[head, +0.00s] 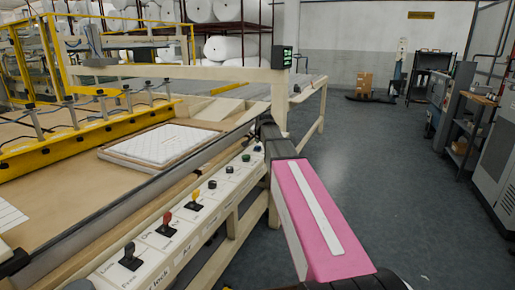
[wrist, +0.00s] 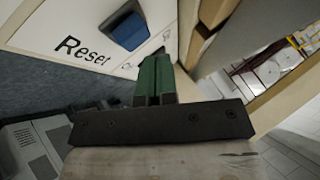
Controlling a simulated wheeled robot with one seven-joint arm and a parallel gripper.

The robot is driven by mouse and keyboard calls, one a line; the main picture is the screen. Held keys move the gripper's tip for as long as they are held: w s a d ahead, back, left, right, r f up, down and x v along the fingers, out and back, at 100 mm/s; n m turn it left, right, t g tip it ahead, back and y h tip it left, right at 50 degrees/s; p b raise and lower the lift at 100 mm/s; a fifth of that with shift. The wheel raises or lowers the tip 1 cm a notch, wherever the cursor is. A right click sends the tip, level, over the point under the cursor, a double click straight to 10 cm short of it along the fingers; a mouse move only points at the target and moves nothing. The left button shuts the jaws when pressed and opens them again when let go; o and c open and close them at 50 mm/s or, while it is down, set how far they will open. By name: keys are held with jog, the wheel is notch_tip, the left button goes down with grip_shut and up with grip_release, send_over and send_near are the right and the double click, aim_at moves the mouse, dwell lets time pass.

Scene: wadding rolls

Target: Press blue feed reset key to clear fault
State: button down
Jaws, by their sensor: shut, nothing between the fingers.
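The blue reset key (wrist: 124,28) shows in the wrist view at the top, in a dark surround on a pale panel (wrist: 30,25). The black word "Reset" (wrist: 82,52) is printed beside it. My gripper (wrist: 157,60) has green fingers pressed together, empty. In the picture the tips lie just right of and below the key, close to the panel; the key's face is not covered. I cannot tell the depth of the gap.
The panel carries black, red and yellow levers (head: 167,223) and several small knobs. A quilted white pad (head: 160,145) lies on the machine bed to the left. A cream post with a small display (head: 282,58) stands beyond my arm. Open floor (head: 385,160) lies right.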

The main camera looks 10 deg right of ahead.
jog(key=shift+r, duration=2.55)
